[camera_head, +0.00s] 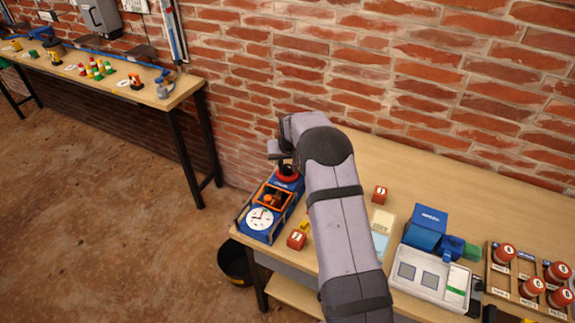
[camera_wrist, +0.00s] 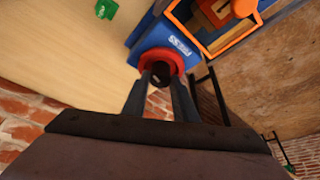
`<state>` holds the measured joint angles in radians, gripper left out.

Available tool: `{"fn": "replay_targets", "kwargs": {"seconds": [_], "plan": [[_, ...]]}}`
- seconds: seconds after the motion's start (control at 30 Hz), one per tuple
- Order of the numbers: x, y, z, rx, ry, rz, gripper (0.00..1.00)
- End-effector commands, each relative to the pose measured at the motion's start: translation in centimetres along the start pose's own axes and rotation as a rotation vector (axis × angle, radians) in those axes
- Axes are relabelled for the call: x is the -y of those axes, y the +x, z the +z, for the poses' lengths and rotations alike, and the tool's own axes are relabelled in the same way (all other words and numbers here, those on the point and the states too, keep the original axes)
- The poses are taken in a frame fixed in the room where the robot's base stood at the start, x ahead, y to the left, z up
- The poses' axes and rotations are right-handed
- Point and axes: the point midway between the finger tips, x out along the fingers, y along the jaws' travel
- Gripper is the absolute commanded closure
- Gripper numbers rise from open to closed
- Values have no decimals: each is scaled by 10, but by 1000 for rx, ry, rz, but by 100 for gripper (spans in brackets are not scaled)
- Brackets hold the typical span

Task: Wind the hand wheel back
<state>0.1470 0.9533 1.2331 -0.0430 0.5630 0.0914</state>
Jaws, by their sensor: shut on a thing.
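The hand wheel is a red ring (camera_wrist: 160,57) with a dark centre, at the end of a blue machine (camera_wrist: 166,36) in the wrist view. It also shows in the head view as a red rim (camera_head: 288,174) just below my wrist. The blue machine (camera_head: 259,238) carries an orange-framed window and a white round dial (camera_head: 261,218) with red and dark marks. My gripper (camera_wrist: 161,82) is shut on the hand wheel, its two dark fingers at the wheel's near side. In the head view my arm partly hides the gripper and wheel.
Red numbered blocks (camera_head: 297,240) (camera_head: 380,194) lie on the wooden bench. To the right stand a white tray (camera_head: 430,278), a blue box (camera_head: 425,228) and a rack of red-topped weights (camera_head: 531,287). A brick wall (camera_head: 440,85) runs behind; a dark bucket (camera_head: 235,262) stands below the bench's left end.

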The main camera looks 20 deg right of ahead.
Motion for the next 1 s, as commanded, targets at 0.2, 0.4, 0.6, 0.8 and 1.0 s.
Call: {"fn": "replay_targets", "kwargs": {"seconds": [0.2, 0.4, 0.6, 0.8, 1.0], "plan": [[-2, 2, 1, 2, -94, -40, 97], [-4, 4, 1, 0, -239, -101, 97], [-5, 4, 0, -2, -413, -174, 97], [-6, 4, -1, -1, -590, -247, 97], [-7, 2, -2, 0, -767, -320, 97]]}}
